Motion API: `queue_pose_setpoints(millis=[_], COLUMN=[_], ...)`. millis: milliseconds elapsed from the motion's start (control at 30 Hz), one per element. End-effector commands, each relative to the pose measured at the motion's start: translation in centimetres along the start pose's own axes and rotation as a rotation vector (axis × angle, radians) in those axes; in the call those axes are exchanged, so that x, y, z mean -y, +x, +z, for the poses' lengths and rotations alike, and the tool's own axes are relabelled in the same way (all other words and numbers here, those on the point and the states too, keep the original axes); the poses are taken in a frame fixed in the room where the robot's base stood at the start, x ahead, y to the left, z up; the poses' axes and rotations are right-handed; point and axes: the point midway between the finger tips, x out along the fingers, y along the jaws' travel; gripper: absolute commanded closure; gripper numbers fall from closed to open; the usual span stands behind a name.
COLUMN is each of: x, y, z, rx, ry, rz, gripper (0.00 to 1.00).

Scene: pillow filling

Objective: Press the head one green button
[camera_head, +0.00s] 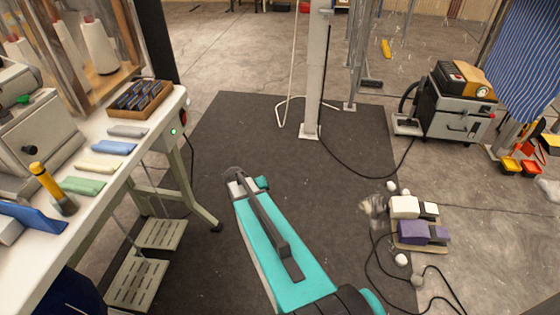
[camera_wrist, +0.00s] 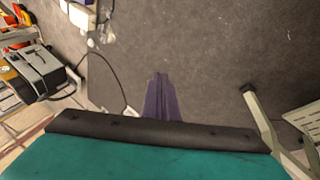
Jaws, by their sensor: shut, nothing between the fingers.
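A grey machine head (camera_head: 38,118) stands on the white worktable at the left of the head view. A small green button-like spot (camera_head: 22,99) shows on its upper part. Another small green light (camera_head: 173,131) sits under the table's right end, beside a red knob. My gripper (camera_wrist: 160,77) shows in the wrist view as dark, narrow fingers, shut and empty over the dark floor mat. It is apart from the machine and table. In the head view my teal arm reaches over the mat, and the fingers are not clearly visible. No green button shows in the wrist view.
The worktable (camera_head: 105,195) carries folded cloths, a wooden box (camera_head: 140,100) and a yellow-handled tool (camera_head: 45,180). A white post (camera_head: 314,80) stands on the far side of the mat (camera_head: 240,120). A wheeled unit (camera_head: 450,110) and cables lie right. The mat's middle is free.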

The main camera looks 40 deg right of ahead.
Motion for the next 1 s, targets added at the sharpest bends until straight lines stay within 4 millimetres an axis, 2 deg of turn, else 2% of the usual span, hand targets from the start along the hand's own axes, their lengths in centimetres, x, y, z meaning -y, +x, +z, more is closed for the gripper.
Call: queue_pose_setpoints(millis=[33,200,400,500,700,800,900,1000], x=[1.8,6.9,11.6,13.3,15.6,16.1,16.4,16.5], y=[0.3,0.9,0.9,0.6,-0.5,-1.1,-1.6,-2.0], z=[2.6,10.2,19.4,24.2,33.3,37.1,39.7,41.3], rx=[0.033,0.142,0.270,0.336,0.464,0.518,0.558,0.582], ry=[-0.038,-0.153,-0.287,-0.353,-0.476,-0.526,-0.562,-0.581], rz=[-0.023,-0.100,-0.188,-0.230,-0.313,-0.347,-0.372,-0.388], gripper=[1.00,1.00,1.00,1.00,1.00,1.00,1.00,1.00])
